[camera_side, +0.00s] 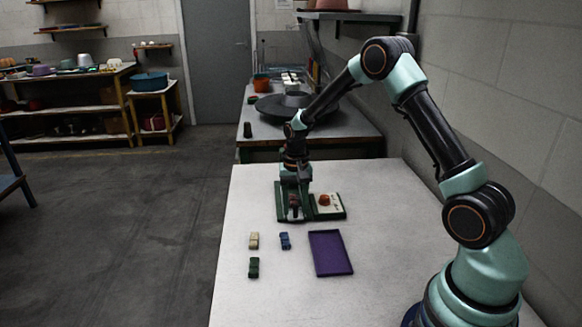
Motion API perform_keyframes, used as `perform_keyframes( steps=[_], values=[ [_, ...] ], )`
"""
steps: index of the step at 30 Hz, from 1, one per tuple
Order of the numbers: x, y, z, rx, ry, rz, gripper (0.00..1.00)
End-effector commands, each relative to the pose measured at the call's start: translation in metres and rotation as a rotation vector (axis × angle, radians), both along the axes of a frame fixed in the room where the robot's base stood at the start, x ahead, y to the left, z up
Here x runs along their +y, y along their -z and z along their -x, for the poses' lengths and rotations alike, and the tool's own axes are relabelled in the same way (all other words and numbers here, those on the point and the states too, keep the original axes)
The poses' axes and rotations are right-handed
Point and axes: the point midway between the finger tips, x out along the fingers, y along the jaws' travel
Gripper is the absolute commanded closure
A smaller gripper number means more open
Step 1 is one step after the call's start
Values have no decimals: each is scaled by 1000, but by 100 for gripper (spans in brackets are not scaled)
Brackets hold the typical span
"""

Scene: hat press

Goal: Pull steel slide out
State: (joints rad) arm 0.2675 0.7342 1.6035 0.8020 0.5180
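A small green press (281,212) stands near the far end of the pale table. A light steel-coloured slide (327,211) lies to the right of the press, on its green base, with an orange-brown piece (324,199) on top. My gripper (295,192) points down over the press, at or just above its top part. The fingers are small and dark against the press, so I cannot tell whether they touch it or are open or shut. Part of the press is hidden behind my gripper.
A purple tray (330,253) lies in front of the press. Small tan (254,240), blue (285,241) and green (254,268) blocks lie to its left. The table's left front area is clear. A grey bench (350,130) with a wide dark hat-shaped object (285,108) stands behind.

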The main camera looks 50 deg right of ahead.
Motion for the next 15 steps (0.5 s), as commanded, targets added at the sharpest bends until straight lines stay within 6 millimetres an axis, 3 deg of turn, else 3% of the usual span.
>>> perform_keyframes(
  steps=[7,15],
  values=[
    [0,-10,0,-1,0,0,52],
    [0,-62,-1,-6,0,1,52]
  ],
)
